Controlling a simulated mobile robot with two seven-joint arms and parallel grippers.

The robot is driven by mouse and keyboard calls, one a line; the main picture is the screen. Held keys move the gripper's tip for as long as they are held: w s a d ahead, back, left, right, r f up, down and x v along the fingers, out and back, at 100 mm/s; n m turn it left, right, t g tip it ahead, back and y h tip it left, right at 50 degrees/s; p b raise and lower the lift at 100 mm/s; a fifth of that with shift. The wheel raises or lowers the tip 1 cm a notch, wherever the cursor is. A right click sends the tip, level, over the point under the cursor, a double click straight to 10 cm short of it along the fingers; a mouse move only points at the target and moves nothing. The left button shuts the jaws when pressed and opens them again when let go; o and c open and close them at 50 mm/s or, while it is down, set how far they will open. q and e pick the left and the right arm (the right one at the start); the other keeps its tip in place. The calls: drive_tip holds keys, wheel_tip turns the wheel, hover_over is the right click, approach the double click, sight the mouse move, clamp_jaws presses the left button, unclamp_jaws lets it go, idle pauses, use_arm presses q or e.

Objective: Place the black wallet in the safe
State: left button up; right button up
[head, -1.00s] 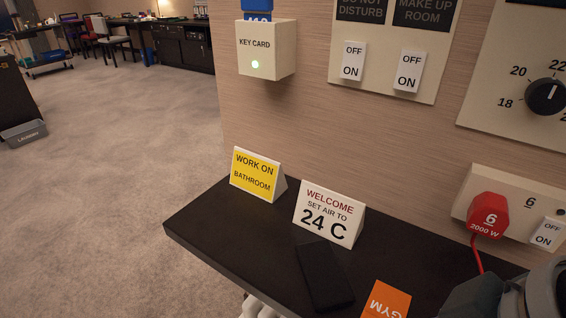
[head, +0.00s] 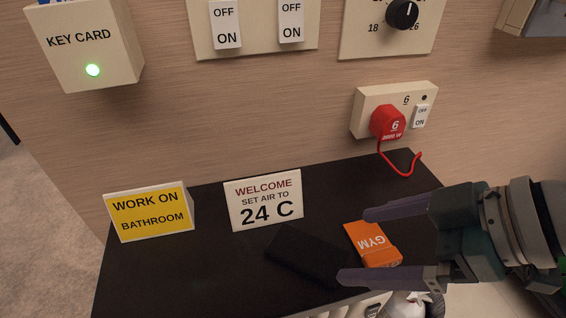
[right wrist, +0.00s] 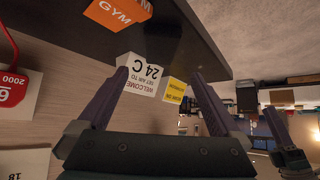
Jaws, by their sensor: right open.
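The black wallet (head: 303,256) lies flat on the dark shelf top (head: 215,270), in front of the white "24 C" sign. It is dark on dark and shows faintly in the right wrist view (right wrist: 163,40). My right gripper (head: 355,246) comes in from the right, open and empty. Its fingers are spread, one near the wallet's right end and one over the orange GYM card (head: 372,243). I cannot tell the height of the fingers above the shelf. What looks like my left gripper (right wrist: 285,140) shows at the right wrist view's edge, its jaws unclear. No safe is in view.
The white "24 C" sign (head: 264,200) and the yellow "WORK ON BATHROOM" sign (head: 150,211) stand behind and left of the wallet. A red plug (head: 386,122) with a red cord is in the wall socket. The wall with switches closes the back.

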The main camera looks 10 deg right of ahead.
sight(307, 250)
drive_tip(key=x, duration=0.4)
drive_tip(key=shift+w+f+b, duration=0.1)
drive_tip(key=shift+f+b, duration=0.05)
drive_tip(key=shift+b, duration=0.25)
drive_tip(key=b+x, duration=0.1)
drive_tip(key=x, duration=0.4)
drive_tip(key=shift+a+f, duration=0.1)
drive_tip(key=shift+f, duration=0.1)
use_arm(q)
drive_tip(key=shift+d+f, duration=0.25)
drive_tip(key=shift+f, duration=0.85)
use_arm(e)
drive_tip(key=shift+c, duration=0.2)
drive_tip(key=c, duration=1)
use_arm(q)
drive_tip(key=shift+r, duration=0.1)
use_arm(e)
drive_tip(key=shift+r, duration=0.1)
drive_tip(key=c, duration=0.5)
